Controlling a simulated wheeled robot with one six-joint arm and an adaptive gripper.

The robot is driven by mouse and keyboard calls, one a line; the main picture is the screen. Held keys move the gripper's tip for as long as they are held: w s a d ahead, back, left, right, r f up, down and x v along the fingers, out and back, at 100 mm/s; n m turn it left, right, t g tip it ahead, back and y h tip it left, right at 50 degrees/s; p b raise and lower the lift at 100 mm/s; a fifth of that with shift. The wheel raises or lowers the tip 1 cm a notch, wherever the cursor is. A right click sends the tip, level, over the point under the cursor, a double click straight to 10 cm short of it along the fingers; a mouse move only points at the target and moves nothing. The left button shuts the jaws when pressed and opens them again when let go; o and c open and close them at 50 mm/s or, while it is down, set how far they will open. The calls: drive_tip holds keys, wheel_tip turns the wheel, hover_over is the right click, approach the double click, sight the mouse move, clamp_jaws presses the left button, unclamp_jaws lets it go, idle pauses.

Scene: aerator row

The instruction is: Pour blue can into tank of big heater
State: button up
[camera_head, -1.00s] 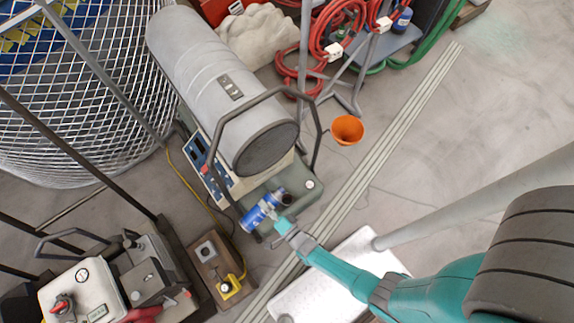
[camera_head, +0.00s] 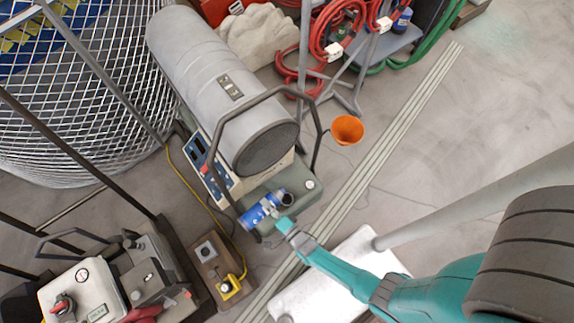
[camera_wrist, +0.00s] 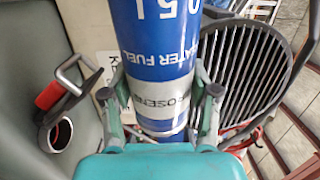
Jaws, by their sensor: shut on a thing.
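The big heater has a large grey barrel (camera_head: 225,85) above a grey-green tank (camera_head: 305,193). A dark round filler opening (camera_head: 287,199) shows on the tank, and also at the left of the wrist view (camera_wrist: 58,136). My gripper (camera_head: 273,211) is shut around the blue can (camera_head: 258,213), which looks tilted well over. The can is beside the filler, on its left in the head view. In the wrist view the can (camera_wrist: 155,60) runs upward between both fingers, with fuel lettering on it. Its far end is out of frame there. I see no liquid flowing.
The heater's dark tube handle (camera_head: 213,160) arches close to the can. An orange funnel (camera_head: 347,129) stands on the floor to the right. A smaller machine (camera_head: 85,285) and a brown box (camera_head: 215,272) stand at lower left.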

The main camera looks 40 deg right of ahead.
drive_tip(key=shift+d+m, duration=0.1)
drive_tip(key=shift+m, duration=0.7)
idle(0.8)
drive_tip(key=shift+a, duration=0.35)
drive_tip(key=shift+s+a, duration=0.1)
drive_tip(key=shift+a, duration=0.45)
idle(0.3)
drive_tip(key=shift+a, duration=0.3)
drive_tip(key=shift+a+m, duration=0.25)
drive_tip(key=shift+m, duration=0.05)
drive_tip(key=shift+a, duration=0.15)
idle(0.6)
drive_tip(key=shift+d+m, duration=0.25)
drive_tip(key=shift+m, duration=0.5)
drive_tip(key=shift+d+m, duration=0.2)
drive_tip(key=shift+m, duration=0.55)
idle(1.4)
drive_tip(key=shift+d+m+b, duration=0.4)
drive_tip(key=shift+m+b, duration=0.2)
drive_tip(key=shift+b, duration=0.1)
